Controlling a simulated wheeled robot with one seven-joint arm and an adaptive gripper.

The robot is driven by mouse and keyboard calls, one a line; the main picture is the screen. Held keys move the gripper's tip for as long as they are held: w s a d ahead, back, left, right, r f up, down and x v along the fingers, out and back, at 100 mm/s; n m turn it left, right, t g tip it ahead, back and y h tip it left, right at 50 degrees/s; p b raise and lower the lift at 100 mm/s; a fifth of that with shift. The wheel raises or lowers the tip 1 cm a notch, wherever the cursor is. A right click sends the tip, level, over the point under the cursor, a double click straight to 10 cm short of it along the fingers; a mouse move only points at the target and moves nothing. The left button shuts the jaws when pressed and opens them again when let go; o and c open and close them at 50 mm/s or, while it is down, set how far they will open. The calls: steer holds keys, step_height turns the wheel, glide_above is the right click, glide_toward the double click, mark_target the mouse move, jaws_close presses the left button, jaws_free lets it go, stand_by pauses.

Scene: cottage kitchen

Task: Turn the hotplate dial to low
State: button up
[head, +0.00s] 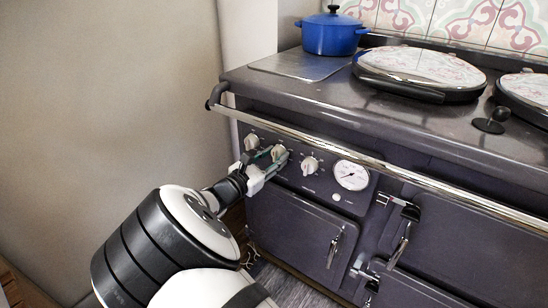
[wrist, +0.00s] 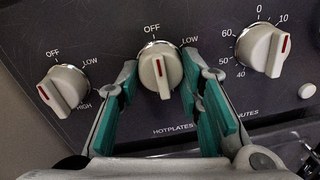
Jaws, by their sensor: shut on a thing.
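The hotplate dial (wrist: 160,68) is the cream middle knob in the wrist view, above the word HOTPLATES. Its red mark points up, at or close to OFF; LOW is printed to its upper right. My gripper (wrist: 159,82) has its green-padded fingers on either side of this knob and is shut on it. In the head view my gripper (head: 268,164) reaches the dial panel from the left and partly covers the hotplate dial (head: 279,152).
Another OFF/LOW/HIGH dial (wrist: 64,90) sits close on the left and a timer dial (wrist: 264,50) on the right. A chrome rail (head: 350,146) runs above the panel. A blue pot (head: 330,36) stands on the stove top.

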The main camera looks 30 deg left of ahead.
steer(key=shift+m, duration=0.3)
steer(key=m+b, duration=0.1)
steer(key=m, duration=0.4)
steer(key=shift+a+b, duration=0.1)
steer(key=shift+b, duration=0.2)
steer(key=m+b, duration=0.3)
steer(key=m, duration=0.2)
steer(key=shift+s+m+y, duration=0.1)
steer(key=shift+m+y, duration=0.3)
steer(key=shift+b, duration=0.35)
steer(key=o, duration=1.2)
steer(key=shift+r, duration=0.1)
steer(key=shift+c, duration=0.2)
steer(key=s, duration=0.7)
steer(key=shift+s+a+r, duration=0.2)
steer(key=shift+a, duration=0.2)
